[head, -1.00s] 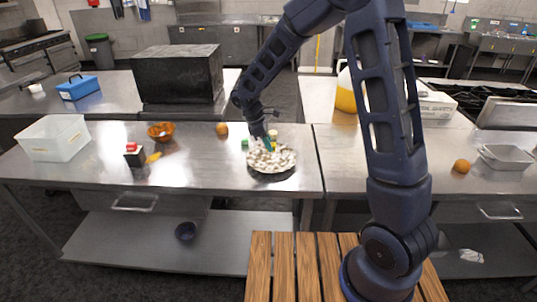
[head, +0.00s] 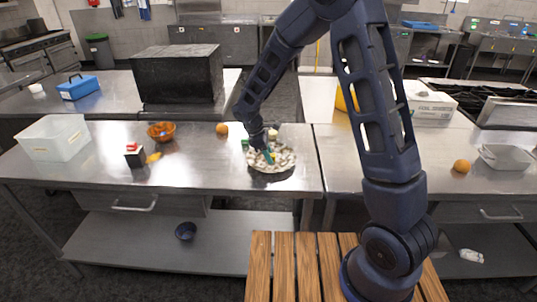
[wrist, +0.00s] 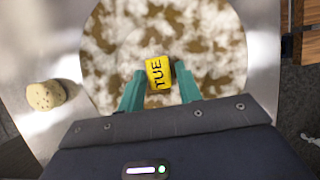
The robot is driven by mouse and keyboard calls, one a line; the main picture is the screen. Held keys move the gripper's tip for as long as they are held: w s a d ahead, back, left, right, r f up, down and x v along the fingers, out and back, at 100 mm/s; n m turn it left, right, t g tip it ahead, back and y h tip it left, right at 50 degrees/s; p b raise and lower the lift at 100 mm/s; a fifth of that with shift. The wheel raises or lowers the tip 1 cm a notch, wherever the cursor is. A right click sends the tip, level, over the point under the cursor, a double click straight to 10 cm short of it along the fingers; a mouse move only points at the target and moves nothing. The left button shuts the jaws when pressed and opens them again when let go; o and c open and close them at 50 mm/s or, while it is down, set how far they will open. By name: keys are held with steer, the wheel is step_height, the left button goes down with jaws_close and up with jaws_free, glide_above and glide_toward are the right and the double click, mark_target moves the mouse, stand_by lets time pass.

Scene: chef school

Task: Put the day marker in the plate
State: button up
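The day marker (wrist: 158,73) is a small yellow block reading "TUE" in the wrist view. It sits between the green fingertips of my gripper (wrist: 160,80), which appear closed on its sides. The plate (wrist: 215,35) is round, mottled white and brown, and lies below the marker and fingers. In the head view the plate (head: 285,160) is on the steel counter near its right end, and my gripper (head: 268,157) points down over it. The marker cannot be made out in the head view. Whether it touches the plate is unclear.
A beige cork-like piece (wrist: 45,95) stands beside the plate. An orange bowl (head: 161,131), a dark box (head: 135,155) and a clear bin (head: 55,138) stand further left.

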steer(key=shift+o, duration=0.7)
steer(key=shift+r, duration=0.25)
steer(key=v, duration=1.2)
steer(key=d+r+m+y, duration=0.1)
steer(key=d+r+m, duration=0.3)
steer(key=d+r, duration=0.55)
steer(key=s+d+r+m+t+y, duration=0.1)
steer(key=s+d+r+m, duration=0.2)
steer(key=d, duration=0.4)
steer(key=s+d+r+m+t+y, duration=0.1)
steer(key=s+d+m, duration=0.2)
steer(key=s+d, duration=0.3)
steer(key=s+d+r+m+t+y, duration=0.1)
steer(key=s+d+r+m, duration=0.15)
steer(key=d, duration=0.55)
steer(key=s+d+f+m+t, duration=0.1)
steer(key=s+d+m, duration=0.4)
steer(key=s, duration=0.3)
steer(key=shift+s+d+t, duration=0.3)
steer(key=shift+d, duration=0.1)
